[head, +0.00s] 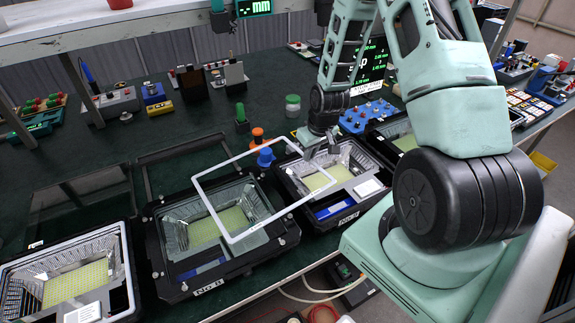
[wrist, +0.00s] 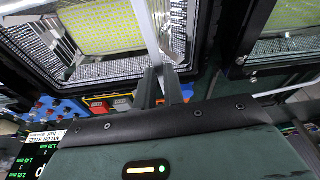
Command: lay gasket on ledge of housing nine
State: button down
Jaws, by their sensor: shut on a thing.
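The gasket is a thin white rectangular frame (head: 213,215), held tilted in the air over the middle housing (head: 158,270) and the left part of the housing to its right (head: 318,224). My gripper (head: 331,142) is shut on the gasket near its far right corner. In the wrist view my fingers (wrist: 160,84) pinch a white gasket strip (wrist: 149,32). The middle housing has a dark rim, a reflector and a yellow-green LED panel. Both housings carry front labels starting "NO"; I cannot read the digits surely, so I cannot tell which is nine.
Another housing with a pale rim (head: 118,243) stands at the left front. Open glass lids stand behind the housings. Orange (head: 257,136) and blue (head: 265,157) knobbed items, a green-lidded jar (head: 293,105) and a blue button tray (head: 366,117) stand behind. The green bench top farther back is partly clear.

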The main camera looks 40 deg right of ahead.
jog(key=s+d+b, duration=0.1)
jog(key=s+d, duration=0.2)
jog(key=d, duration=0.4)
jog(key=s+d+r+b, duration=0.1)
jog(key=s+d, duration=0.3)
jog(key=d, duration=0.4)
jog(key=s+d+m+b, duration=0.1)
jog(key=s+d, duration=0.3)
jog(key=d, duration=0.3)
jog(key=shift+s+d+r+b, duration=0.25)
jog(key=shift+d+r+b, duration=0.15)
jog(key=shift+r+p, duration=0.15)
jog(key=shift+p, duration=0.5)
jog(key=shift+d+f+b, duration=0.1)
jog(key=shift+f+b, duration=1.6)
jog(key=shift+f, duration=1.2)
jog(key=shift+w+d+r+p, duration=0.1)
jog(key=shift+w+p, duration=0.2)
jog(key=shift+w, duration=0.1)
jog(key=shift+f+t, duration=0.3)
jog(key=shift+f, duration=0.35)
